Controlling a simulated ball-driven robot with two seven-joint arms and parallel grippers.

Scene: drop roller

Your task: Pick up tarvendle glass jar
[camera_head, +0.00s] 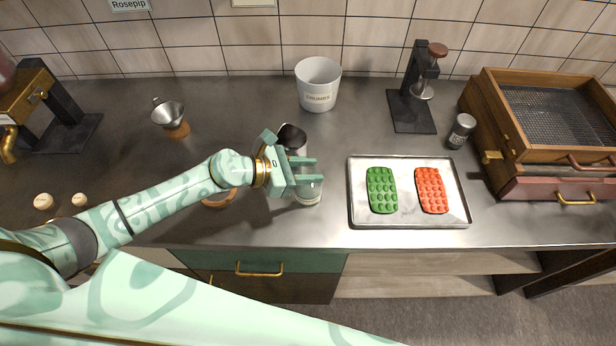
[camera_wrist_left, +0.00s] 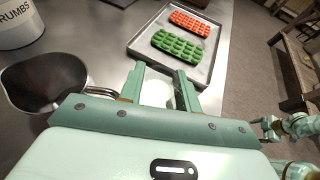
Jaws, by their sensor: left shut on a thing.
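My left gripper (camera_head: 316,170) reaches in from the left over the steel counter, and its two fingers are shut on a pale glass jar (camera_head: 308,193). The jar stands upright below and between the fingers, at or very near the counter top. In the left wrist view the jar (camera_wrist_left: 158,93) shows between the two fingers (camera_wrist_left: 160,85), partly hidden by the gripper body. No label on it can be read. Part of my right arm, with what looks like its gripper (camera_wrist_left: 269,128), shows small at the right edge of the left wrist view; its jaws are unclear.
A dark metal pitcher (camera_head: 293,136) stands close behind my left gripper. A tray (camera_head: 404,222) with green (camera_head: 382,190) and red (camera_head: 431,190) molds lies to the right. A "CRUMBS" bin (camera_head: 318,86), a shaker (camera_head: 461,130) and a metal funnel (camera_head: 169,114) stand farther off.

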